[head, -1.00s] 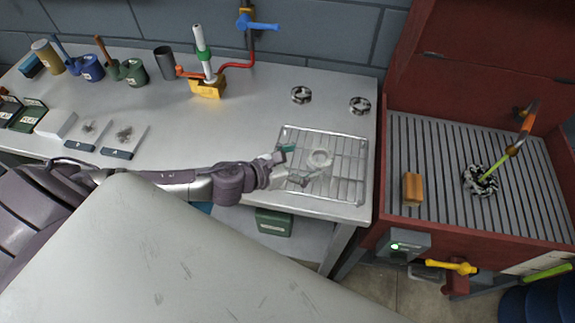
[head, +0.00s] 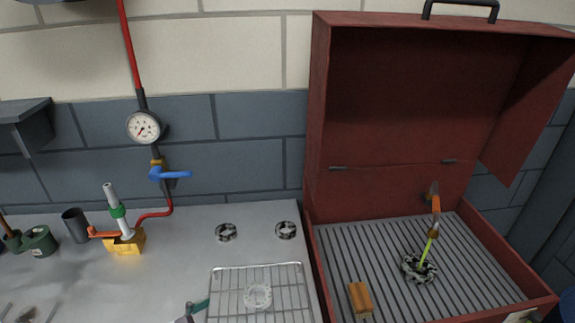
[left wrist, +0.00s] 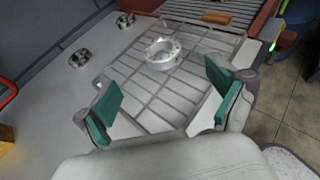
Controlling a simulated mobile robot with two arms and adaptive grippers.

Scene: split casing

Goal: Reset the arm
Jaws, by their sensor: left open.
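My left gripper shows in the left wrist view (left wrist: 165,105), its two green-padded fingers spread wide apart with nothing between them. It is over the near part of the wire rack (left wrist: 185,103). A pale ring-shaped casing part (left wrist: 162,54) lies on the rack beyond the fingertips, apart from them. In the head view only a green fingertip of this gripper (head: 197,307) shows at the bottom edge, left of the ring (head: 257,296). The rest of the left arm is out of that view. My right gripper is in neither view.
Two dark-and-silver ring parts (head: 226,232) (head: 286,230) lie on the bench behind the rack. A red open-lidded washer (head: 420,110) stands at right, holding a wooden brush (head: 360,299) and a ring part (head: 418,268). A yellow-based tool (head: 124,242) stands at left.

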